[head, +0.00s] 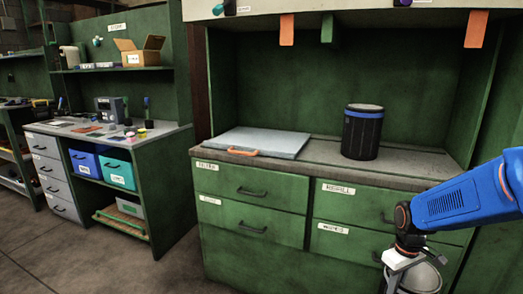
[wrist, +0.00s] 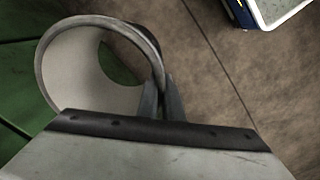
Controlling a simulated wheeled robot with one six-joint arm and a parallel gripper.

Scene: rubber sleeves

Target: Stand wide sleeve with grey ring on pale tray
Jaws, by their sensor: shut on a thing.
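My gripper (wrist: 162,98) is shut on the wall of a wide sleeve with a grey ring (wrist: 70,75). In the wrist view I look into its open round mouth, with a pale inside and a grey rim. In the head view the sleeve (head: 426,278) shows at the bottom right, partly behind my gripper (head: 394,284), low in front of the drawers. The fingertips are hard to make out there. The pale tray (head: 262,141) lies flat on the green bench, left of the middle, with an orange handle at its front edge. Its top is bare.
A black sleeve with a blue ring (head: 362,133) stands upright on the bench top, right of the tray. Orange tabs (head: 287,30) hang from the shelf above. Drawer handles stick out below the bench. A second workbench (head: 120,135) stands at the left.

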